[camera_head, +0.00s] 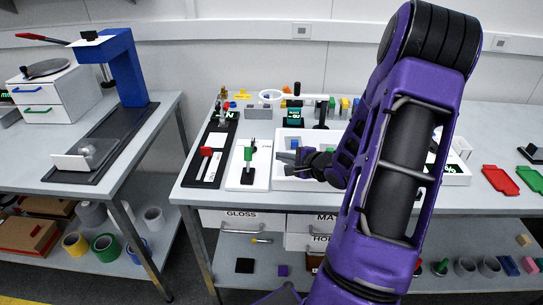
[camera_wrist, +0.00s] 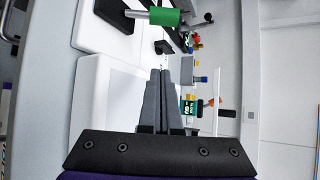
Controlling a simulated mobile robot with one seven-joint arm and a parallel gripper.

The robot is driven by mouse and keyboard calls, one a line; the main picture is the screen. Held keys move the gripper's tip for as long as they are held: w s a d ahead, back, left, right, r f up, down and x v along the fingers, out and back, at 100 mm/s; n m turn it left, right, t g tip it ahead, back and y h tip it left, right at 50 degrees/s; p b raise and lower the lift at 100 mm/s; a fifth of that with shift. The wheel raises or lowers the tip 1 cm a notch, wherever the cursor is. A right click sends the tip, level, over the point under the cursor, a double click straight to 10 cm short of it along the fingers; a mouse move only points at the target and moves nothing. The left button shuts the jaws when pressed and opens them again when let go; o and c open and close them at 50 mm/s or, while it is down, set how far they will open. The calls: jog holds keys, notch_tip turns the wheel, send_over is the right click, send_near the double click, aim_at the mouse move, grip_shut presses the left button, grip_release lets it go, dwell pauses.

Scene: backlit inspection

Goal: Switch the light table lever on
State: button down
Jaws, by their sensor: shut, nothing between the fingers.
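A lever with a green handle (camera_head: 248,153) stands on a white base plate (camera_head: 233,184) at the left of the middle table. In the wrist view its green grip (camera_wrist: 165,17) and metal shaft show at the top. A second lever with a red handle (camera_head: 206,151) stands on a black base plate (camera_head: 198,182) left of it. I cannot tell from labels which lever belongs to the light table. My gripper (camera_head: 284,159) is just right of the green lever, apart from it. In the wrist view its fingers (camera_wrist: 160,72) are together and empty.
A white tray (camera_head: 290,184) lies under and right of my gripper. Several small blocks and a white ring-shaped part (camera_head: 271,96) stand behind. A blue press-like stand (camera_head: 127,66) is on the left table. Red and green trays (camera_head: 499,180) lie at the right.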

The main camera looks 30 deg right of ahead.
aim_at(248, 160)
jog(key=b+x, duration=0.1)
jog(key=x, duration=0.8)
jog(key=shift+s, duration=0.1)
jog(key=a, duration=0.1)
jog(key=a+r, duration=0.1)
jog(key=a, duration=0.1)
jog(key=shift+s+r, duration=0.2)
jog(key=shift+s, duration=0.2)
jog(key=shift+s+a+r, duration=0.15)
jog(key=shift+a, duration=0.1)
jog(key=shift+s+b, duration=0.1)
jog(key=shift+b, duration=0.5)
